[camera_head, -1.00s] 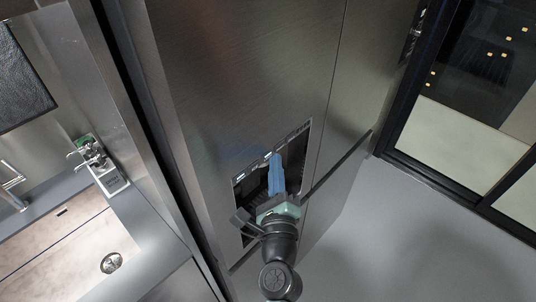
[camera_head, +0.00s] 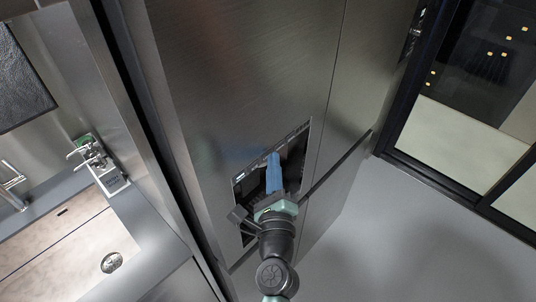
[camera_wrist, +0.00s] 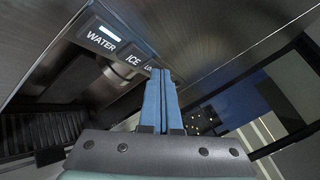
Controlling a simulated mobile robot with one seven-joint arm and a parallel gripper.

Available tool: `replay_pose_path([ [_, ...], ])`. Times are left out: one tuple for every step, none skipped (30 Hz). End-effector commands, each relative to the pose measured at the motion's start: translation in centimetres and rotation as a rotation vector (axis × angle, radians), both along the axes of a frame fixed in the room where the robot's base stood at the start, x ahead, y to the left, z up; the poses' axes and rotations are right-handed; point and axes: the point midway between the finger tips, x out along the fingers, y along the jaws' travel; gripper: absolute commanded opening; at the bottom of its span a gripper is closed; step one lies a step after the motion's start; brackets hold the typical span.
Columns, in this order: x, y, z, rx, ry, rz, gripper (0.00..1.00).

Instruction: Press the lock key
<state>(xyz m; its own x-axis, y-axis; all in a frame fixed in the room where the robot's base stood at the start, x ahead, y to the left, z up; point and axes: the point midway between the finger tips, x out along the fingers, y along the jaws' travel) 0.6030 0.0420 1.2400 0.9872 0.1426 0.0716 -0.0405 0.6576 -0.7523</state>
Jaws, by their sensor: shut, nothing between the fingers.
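The lock key (camera_wrist: 149,68) is at the right end of the dispenser's key row in the wrist view. Only its first letters show; the rest is hidden behind my fingertips. My gripper (camera_wrist: 161,73) is shut and empty, with its two blue fingers side by side and their tips at the lock key. I cannot tell whether they touch it. The ICE key (camera_wrist: 132,58) and the WATER key (camera_wrist: 103,38), which has a lit bar, are to its left. In the head view my gripper (camera_head: 273,156) reaches up to the top edge of the dispenser recess.
The dispenser is set in a steel fridge front (camera_head: 240,80). A counter with a sink (camera_head: 75,245) and a tap is at the left. Grey floor (camera_head: 400,230) is open at the right, before a black-framed glass door (camera_head: 450,140).

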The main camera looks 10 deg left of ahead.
Motion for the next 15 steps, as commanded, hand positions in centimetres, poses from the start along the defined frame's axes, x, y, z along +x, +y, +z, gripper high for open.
replay_pose_path([
  [0.0, 0.1, 0.1, 0.0, -0.001, 0.002, 0.0],
  [0.0, 0.1, 0.1, 0.0, -0.001, 0.002, 0.0],
  [0.0, 0.1, 0.0, 0.0, -0.001, 0.002, 0.0],
  [0.0, 0.1, 0.0, 0.0, -0.001, 0.002, 0.0],
  [-0.1, 0.0, 0.0, 0.0, -0.001, 0.002, 0.0],
  [-0.1, 0.0, 0.0, 0.0, 0.0, 0.003, 0.0],
  [-0.2, -0.1, 0.0, 0.001, 0.0, 0.003, 0.0],
  [-0.3, -0.2, -0.1, 0.001, 0.0, 0.003, 0.0],
  [-0.4, -0.4, -0.1, 0.001, 0.001, 0.002, 0.0],
  [-0.5, -0.5, -0.1, 0.001, 0.001, 0.002, 0.0],
  [-0.6, -0.7, -0.1, 0.001, 0.0, 0.001, 0.0],
  [-0.7, -0.8, -0.1, 0.001, 0.0, 0.001, 0.0],
  [-0.8, -1.0, -0.1, 0.001, 0.0, 0.001, 0.0],
  [-0.8, -1.0, -0.1, 0.001, 0.0, 0.001, 0.0],
  [-0.9, -1.1, -0.1, 0.001, 0.0, 0.001, 0.0],
])
